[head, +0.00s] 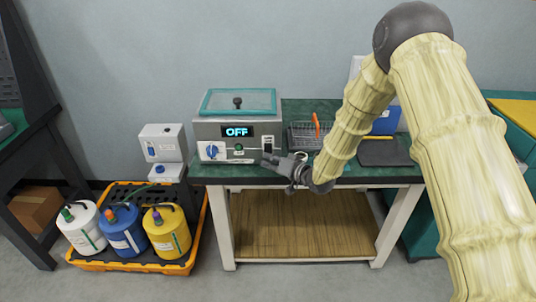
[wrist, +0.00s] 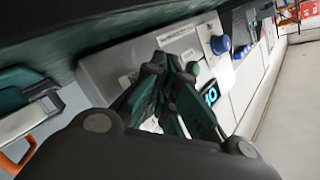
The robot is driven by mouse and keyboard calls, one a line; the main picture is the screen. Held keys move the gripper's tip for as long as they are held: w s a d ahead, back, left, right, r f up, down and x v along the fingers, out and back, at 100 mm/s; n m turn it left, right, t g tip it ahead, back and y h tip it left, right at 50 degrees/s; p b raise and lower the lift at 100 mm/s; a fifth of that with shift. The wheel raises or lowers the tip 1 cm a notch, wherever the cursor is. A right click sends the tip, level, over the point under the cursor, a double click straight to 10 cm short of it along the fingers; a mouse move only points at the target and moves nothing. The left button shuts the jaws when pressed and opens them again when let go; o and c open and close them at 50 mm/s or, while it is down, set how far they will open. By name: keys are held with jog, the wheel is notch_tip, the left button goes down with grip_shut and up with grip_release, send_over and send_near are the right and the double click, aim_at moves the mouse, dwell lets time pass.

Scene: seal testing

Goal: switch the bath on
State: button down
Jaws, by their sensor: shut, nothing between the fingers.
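The bath (head: 215,128) is a grey box with a teal-rimmed lid, standing on the green bench top. Its lit display (head: 236,131) reads OFF. Below the display are a blue knob (head: 213,151) and a small green button (head: 238,148); a dark switch (head: 268,143) sits at the panel's right. My gripper (head: 265,160) is shut and empty, its tips just below and in front of that switch; contact cannot be told. In the wrist view the shut fingers (wrist: 172,62) point at the bath's panel, with the blue knob (wrist: 220,45) beyond and the display (wrist: 210,95) partly covered.
A wire basket (head: 303,136) with an orange handle stands right of the bath, near my arm. A blue item (head: 386,121) and a dark flat pad (head: 381,153) lie farther right. Several jugs stand in a yellow tray (head: 140,266) on the floor at left.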

jog(key=shift+w, duration=0.15)
dwell(0.6)
jog(key=shift+s+r, duration=0.1)
jog(key=shift+s, duration=0.6)
jog(key=shift+s, duration=0.15)
jog(key=s, duration=0.1)
jog(key=s+p, duration=0.1)
jog(key=s, duration=0.2)
jog(key=shift+s+r+p, duration=0.3)
jog(key=shift+s, duration=0.05)
jog(key=shift+f, duration=0.1)
